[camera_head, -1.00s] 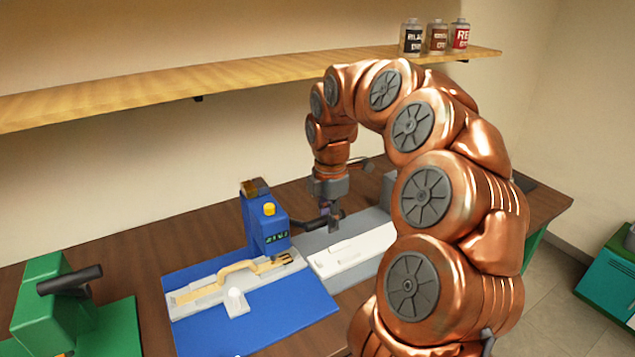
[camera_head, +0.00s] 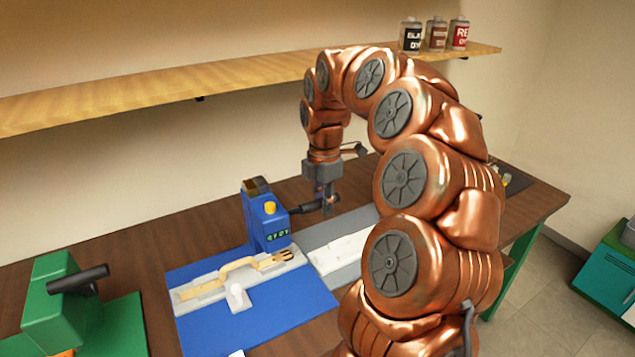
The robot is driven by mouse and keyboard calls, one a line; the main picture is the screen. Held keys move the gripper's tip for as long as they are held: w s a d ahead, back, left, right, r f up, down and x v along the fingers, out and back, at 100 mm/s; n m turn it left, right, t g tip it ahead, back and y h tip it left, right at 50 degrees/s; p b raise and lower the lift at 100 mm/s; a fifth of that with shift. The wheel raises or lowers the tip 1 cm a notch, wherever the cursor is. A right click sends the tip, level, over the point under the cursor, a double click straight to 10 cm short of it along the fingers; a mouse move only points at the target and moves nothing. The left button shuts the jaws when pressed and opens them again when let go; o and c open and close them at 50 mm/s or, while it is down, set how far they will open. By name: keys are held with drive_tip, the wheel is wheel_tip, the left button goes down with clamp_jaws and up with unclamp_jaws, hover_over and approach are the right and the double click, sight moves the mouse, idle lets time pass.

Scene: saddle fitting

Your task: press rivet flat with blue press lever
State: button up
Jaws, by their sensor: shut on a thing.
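The blue press (camera_head: 265,222) stands on the dark bench, with a yellow knob on top and a blue base plate (camera_head: 200,325) in front. Its lever has a black handle (camera_head: 307,208) that sticks out to the right. My gripper (camera_head: 329,206) points down at the handle's outer end and is shut on it. A tan strap (camera_head: 235,268) with a forked end lies in a pale fixture (camera_head: 205,291) on the base plate, its forked end just in front of the press. The rivet is too small to make out.
A green press (camera_head: 60,305) with a black handle stands at the left. A grey plate with a white block (camera_head: 345,250) lies right of the blue press. My arm hides the bench's right part. A wooden shelf (camera_head: 150,95) with bottles (camera_head: 437,35) runs above.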

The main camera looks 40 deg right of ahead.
drive_tip(key=shift+w+d+r+p, duration=0.15)
drive_tip(key=shift+w+r+p, duration=0.55)
drive_tip(key=shift+w, duration=0.25)
drive_tip(key=shift+r, duration=0.1)
drive_tip(key=shift+w+r+p, duration=0.5)
drive_tip(key=shift+p, duration=0.1)
drive_tip(key=shift+o, duration=1.1)
drive_tip(key=shift+w+d+r, duration=0.1)
drive_tip(key=shift+w+r, duration=0.05)
drive_tip(key=o, duration=0.7)
drive_tip(key=shift+w, duration=0.1)
drive_tip(key=shift+c, duration=0.2)
drive_tip(key=shift+r+p, duration=1.65)
drive_tip(key=shift+r, duration=1.25)
